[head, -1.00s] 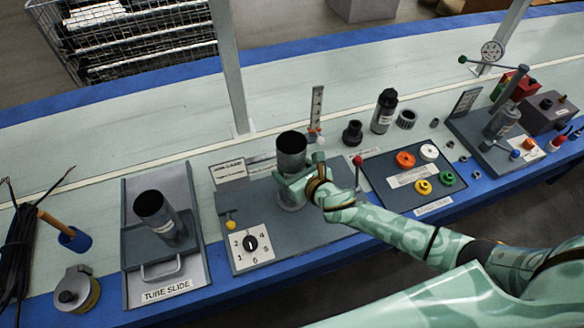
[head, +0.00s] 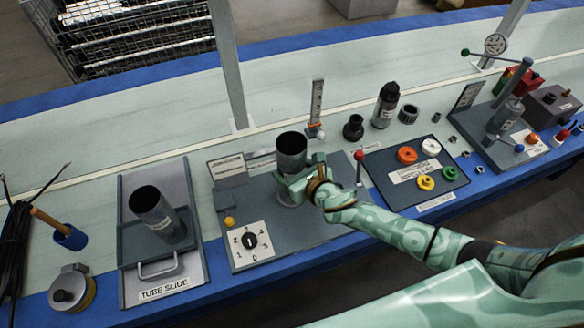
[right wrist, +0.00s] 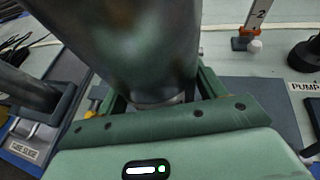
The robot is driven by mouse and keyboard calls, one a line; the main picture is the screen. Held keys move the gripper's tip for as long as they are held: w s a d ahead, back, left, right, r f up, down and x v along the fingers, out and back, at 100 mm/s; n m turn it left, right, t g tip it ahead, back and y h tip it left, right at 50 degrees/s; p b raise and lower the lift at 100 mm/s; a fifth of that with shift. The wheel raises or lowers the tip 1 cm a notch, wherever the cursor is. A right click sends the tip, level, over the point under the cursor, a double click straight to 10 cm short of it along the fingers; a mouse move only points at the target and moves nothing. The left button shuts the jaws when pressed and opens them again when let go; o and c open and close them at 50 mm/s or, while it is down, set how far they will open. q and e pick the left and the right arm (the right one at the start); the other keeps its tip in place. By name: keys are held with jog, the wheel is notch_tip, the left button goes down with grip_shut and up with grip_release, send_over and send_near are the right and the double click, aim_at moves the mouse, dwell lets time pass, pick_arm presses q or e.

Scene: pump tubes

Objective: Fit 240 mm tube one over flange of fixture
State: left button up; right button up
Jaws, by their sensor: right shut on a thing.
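A dark grey open-topped tube (head: 291,152) stands upright over the fixture plate (head: 265,229) in the middle of the bench. My right gripper (head: 294,184) is shut around its lower part. In the right wrist view the tube (right wrist: 145,45) rises between the fingers, and a pale ring shows at its lower end. The flange is mostly hidden by the gripper, so I cannot tell how the tube sits on it. A second dark tube (head: 154,210) stands tilted in the tube slide (head: 185,274) at the left. My left gripper is not in view.
A numbered dial (head: 250,243) and yellow knob sit on the fixture plate's left. A red-topped lever (head: 359,156) stands close right of my gripper. A vertical scale (head: 317,103) stands behind. A tray of coloured caps (head: 413,172) lies to the right. The bench's far strip is clear.

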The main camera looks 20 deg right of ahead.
jog(key=o, duration=1.4)
jog(key=shift+o, duration=0.2)
jog(key=shift+s, duration=0.1)
jog(key=shift+s+d+r, duration=0.1)
jog(key=shift+s, duration=0.1)
jog(key=p+v, duration=0.4)
jog(key=v, duration=1.1)
jog(key=shift+s, duration=0.3)
jog(key=shift+r, duration=0.1)
